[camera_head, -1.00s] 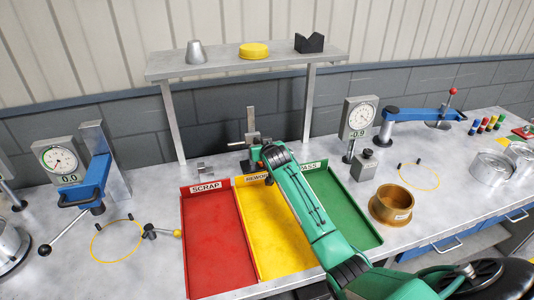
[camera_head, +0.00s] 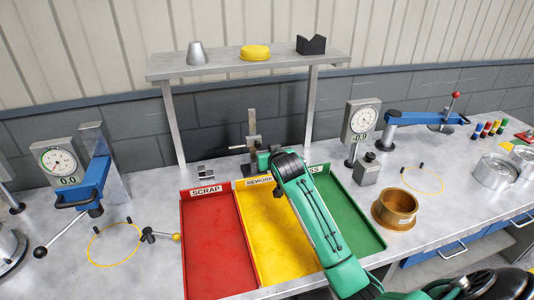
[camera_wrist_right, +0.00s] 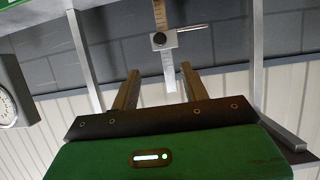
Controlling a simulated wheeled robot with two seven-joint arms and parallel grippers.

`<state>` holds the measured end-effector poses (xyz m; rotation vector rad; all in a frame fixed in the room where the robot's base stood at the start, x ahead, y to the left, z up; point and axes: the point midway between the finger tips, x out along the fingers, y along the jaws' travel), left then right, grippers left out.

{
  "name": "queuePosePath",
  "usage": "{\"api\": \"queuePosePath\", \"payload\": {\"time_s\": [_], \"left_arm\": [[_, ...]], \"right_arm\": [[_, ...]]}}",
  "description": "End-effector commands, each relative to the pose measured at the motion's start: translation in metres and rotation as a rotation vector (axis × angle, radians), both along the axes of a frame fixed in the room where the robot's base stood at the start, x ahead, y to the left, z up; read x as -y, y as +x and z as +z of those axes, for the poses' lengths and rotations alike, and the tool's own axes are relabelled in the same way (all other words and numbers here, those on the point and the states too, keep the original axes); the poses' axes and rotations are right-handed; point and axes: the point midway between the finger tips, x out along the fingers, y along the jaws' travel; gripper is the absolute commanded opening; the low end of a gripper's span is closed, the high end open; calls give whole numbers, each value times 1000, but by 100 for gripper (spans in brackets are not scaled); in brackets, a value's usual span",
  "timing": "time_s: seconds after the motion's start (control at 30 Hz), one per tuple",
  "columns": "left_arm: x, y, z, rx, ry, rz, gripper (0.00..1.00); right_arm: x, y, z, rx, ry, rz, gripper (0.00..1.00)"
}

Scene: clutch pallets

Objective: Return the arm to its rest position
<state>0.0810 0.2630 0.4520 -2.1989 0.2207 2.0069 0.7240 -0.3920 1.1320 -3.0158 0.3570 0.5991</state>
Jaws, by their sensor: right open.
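My right arm (camera_head: 312,215) is green and comes in from the lower right in the head view. It reaches over the rework and pass trays, with its wrist end above their back edge. Its fingers are hidden by the wrist in that view. In the wrist view my right gripper (camera_wrist_right: 160,70) is open, with two spread fingers and nothing between them. A metal measuring stand with a scale (camera_head: 253,140) stands behind the wrist end; it also shows beyond the fingers in the wrist view (camera_wrist_right: 167,42). My left gripper is not in view.
The red scrap tray (camera_head: 214,250), yellow rework tray (camera_head: 270,235) and green pass tray (camera_head: 352,222) look empty. A brass ring (camera_head: 394,208) sits right of them. Dial gauges stand left (camera_head: 60,165) and right (camera_head: 362,122). A shelf (camera_head: 225,68) spans the back.

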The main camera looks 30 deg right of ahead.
Motion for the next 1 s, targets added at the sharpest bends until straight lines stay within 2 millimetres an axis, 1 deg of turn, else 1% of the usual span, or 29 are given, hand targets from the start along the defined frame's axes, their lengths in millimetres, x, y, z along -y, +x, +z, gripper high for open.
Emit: {"api": "queuePosePath", "payload": {"time_s": [0.27, 0.37, 0.43, 0.47, 0.5, 0.57, 0.6, 0.67, 0.7, 0.77, 0.8, 0.87, 0.9, 0.97, 1.0], "left_arm": [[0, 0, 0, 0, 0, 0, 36], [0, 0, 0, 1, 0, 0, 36], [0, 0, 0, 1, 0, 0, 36], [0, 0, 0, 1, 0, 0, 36], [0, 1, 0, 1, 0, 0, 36], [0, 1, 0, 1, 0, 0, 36], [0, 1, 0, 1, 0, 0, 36], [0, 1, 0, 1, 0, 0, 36], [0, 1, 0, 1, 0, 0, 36], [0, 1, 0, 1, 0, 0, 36], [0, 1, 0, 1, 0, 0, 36], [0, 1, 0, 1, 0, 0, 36], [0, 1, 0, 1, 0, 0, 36], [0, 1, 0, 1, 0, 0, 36], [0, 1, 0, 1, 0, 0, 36]], "right_arm": [[-1, -2, -2, -4, 0, 2, 46], [-8, -14, -17, -38, -5, 12, 46], [-19, -31, -36, -82, -11, 28, 46], [-25, -41, -45, -105, -13, 37, 46], [-33, -56, -59, -141, -17, 50, 46], [-45, -82, -80, -198, -24, 71, 46], [-53, -101, -93, -238, -27, 86, 46], [-66, -128, -110, -296, -32, 109, 46], [-74, -147, -121, -333, -34, 124, 46], [-85, -177, -135, -390, -36, 146, 46], [-92, -196, -144, -428, -37, 163, 46], [-103, -227, -155, -484, -37, 186, 46], [-110, -247, -161, -522, -37, 203, 46], [-119, -277, -168, -577, -34, 225, 46], [-125, -296, -172, -610, -33, 240, 46]]}}
